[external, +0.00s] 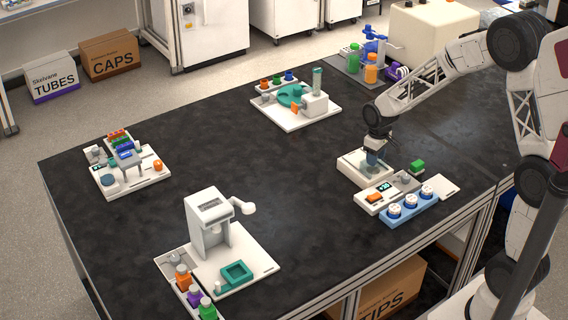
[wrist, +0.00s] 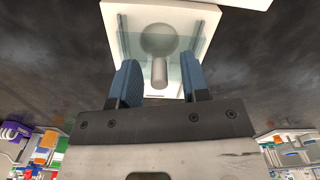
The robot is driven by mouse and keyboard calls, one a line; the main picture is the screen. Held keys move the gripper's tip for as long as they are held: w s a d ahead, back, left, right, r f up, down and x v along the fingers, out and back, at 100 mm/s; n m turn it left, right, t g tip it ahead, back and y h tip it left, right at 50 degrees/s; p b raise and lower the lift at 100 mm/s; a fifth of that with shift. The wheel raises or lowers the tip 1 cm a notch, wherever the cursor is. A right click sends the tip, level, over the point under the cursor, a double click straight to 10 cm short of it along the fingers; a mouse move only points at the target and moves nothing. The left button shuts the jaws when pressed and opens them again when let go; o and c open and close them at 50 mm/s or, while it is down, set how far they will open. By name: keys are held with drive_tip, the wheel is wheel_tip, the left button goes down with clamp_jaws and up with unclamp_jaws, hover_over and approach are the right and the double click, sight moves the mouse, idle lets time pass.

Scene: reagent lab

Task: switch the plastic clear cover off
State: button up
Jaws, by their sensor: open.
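A white device (external: 352,172) stands under my gripper (external: 374,160) near the right end of the black bench. In the wrist view the white base (wrist: 202,20) carries a clear, faintly teal cover (wrist: 184,45). A grey round disc or dome (wrist: 158,39) and a short pale cylinder (wrist: 159,71) show at the cover. My gripper also shows in the wrist view (wrist: 159,65), with its two blue fingers open on either side of the cylinder. I cannot tell whether the fingers touch the cover. In the external view the gripper hides much of the cover.
A teal-disc station (external: 291,95) stands behind left. The bench middle (external: 215,140) is clear.

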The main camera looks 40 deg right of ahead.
drive_tip(key=shift+r, duration=0.2)
drive_tip(key=shift+r, duration=3.7)
drive_tip(key=shift+s+r, duration=0.1)
drive_tip(key=shift+r, duration=0.05)
drive_tip(key=s+r+m+t, duration=0.1)
drive_tip(key=s+r, duration=0.4)
drive_tip(key=s, duration=0.3)
drive_tip(key=s+r+m, duration=0.1)
drive_tip(key=s+r, duration=0.4)
drive_tip(key=s, duration=0.3)
drive_tip(key=s+r+m+t, duration=0.1)
drive_tip(key=s+r, duration=0.2)
drive_tip(key=s, duration=1.5)
drive_tip(key=shift+t, duration=0.3)
